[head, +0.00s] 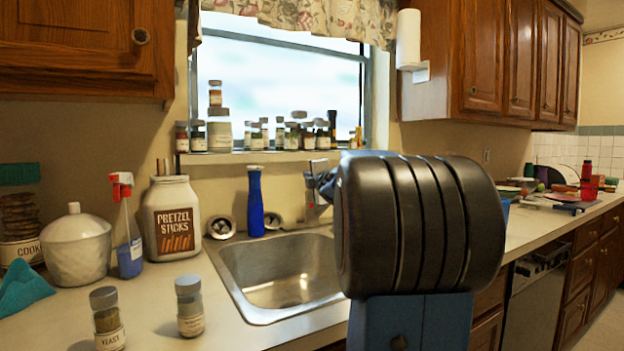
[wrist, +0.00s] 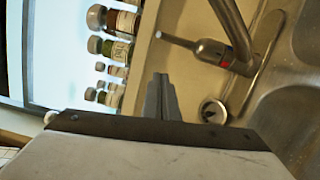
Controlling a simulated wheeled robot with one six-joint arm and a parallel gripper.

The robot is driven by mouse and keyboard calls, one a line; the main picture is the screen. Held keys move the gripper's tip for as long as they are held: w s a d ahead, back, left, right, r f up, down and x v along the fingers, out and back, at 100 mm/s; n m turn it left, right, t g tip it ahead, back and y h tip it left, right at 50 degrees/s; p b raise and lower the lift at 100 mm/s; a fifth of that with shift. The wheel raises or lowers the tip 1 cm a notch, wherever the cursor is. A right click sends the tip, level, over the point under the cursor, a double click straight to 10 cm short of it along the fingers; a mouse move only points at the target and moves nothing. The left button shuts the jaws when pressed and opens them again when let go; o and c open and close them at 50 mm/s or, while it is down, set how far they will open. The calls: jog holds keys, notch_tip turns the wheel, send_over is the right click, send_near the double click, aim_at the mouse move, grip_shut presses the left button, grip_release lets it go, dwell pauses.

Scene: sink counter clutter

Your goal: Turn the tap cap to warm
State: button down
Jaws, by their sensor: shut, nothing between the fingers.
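In the wrist view the chrome tap (wrist: 235,35) stands at the upper right, beside the sink. Its cap (wrist: 210,50) carries a red mark, and a thin lever (wrist: 175,40) sticks out from it to the left. My gripper (wrist: 162,82) is shut and empty, below and left of the cap and apart from it in the picture. In the head view the tap (head: 317,167) shows only in part behind the sink; my own arm covers the rest and most of my gripper.
The steel sink (head: 235,277) is empty. A blue bottle (head: 255,205) stands at its back edge, left of the tap. Spice jars (head: 219,130) line the window sill, and several jars also show in the wrist view (wrist: 118,50). A pretzel jar (head: 171,215) stands left of the sink.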

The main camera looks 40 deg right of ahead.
jog(key=shift+w+d+r, duration=0.1)
jog(key=shift+w+d, duration=0.25)
jog(key=shift+d, duration=0.55)
jog(key=shift+w+d+r, duration=0.1)
jog(key=shift+w+d, duration=0.2)
jog(key=shift+d, duration=0.55)
jog(key=shift+w+d+r, duration=0.1)
jog(key=shift+w+d, duration=0.25)
jog(key=shift+d, duration=0.55)
jog(key=shift+s+d, duration=0.25)
jog(key=shift+d, duration=0.45)
